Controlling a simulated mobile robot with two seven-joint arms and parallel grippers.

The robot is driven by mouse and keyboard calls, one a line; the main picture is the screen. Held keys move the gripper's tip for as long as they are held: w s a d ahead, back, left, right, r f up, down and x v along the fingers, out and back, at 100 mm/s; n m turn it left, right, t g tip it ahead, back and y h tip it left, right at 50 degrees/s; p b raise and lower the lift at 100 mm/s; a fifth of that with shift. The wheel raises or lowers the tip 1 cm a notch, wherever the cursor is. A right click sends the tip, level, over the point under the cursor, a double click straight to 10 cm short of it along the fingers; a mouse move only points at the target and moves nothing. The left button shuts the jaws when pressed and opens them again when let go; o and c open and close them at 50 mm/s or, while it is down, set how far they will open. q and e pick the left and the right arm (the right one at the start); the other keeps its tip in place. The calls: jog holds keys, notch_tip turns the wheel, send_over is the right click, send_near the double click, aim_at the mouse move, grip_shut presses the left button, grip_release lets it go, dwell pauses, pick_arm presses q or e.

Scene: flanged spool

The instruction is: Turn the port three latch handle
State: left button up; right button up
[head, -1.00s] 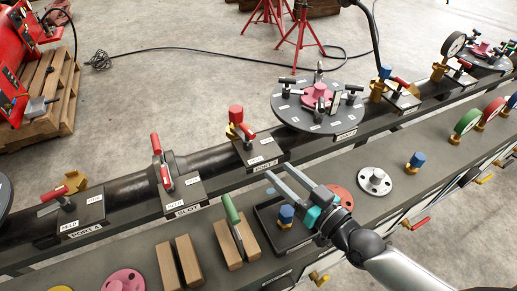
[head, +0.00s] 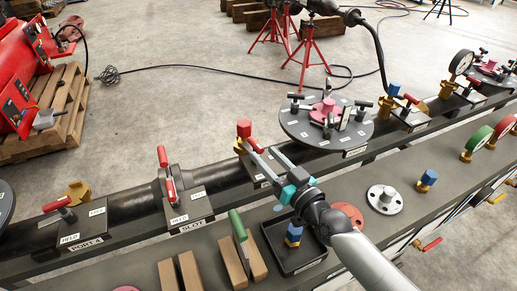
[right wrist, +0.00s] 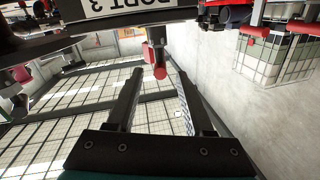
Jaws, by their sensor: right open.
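The port three latch handle is a red-tipped lever (head: 253,145) on a dark plate by the black pipe, beside a red-capped fitting (head: 244,128). In the right wrist view its red end (right wrist: 160,71) points toward me, below the upside-down PORT 3 label (right wrist: 128,6). My right gripper (head: 261,152) is open at that plate and partly covers it in the head view. In the right wrist view its fingertips (right wrist: 160,76) stand either side of the red end; I cannot tell if they touch it. My left gripper is not in view.
A round flange plate (head: 326,123) with several clamps stands right of the handle. The SLOT latch (head: 168,175) stands to its left. Below my right arm lie a black tray (head: 270,240) with a blue-topped fitting (head: 293,234), and wooden blocks (head: 234,263) with a green handle.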

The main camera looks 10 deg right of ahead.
aim_at(259, 146)
jog(key=shift+x, duration=2)
grip_shut()
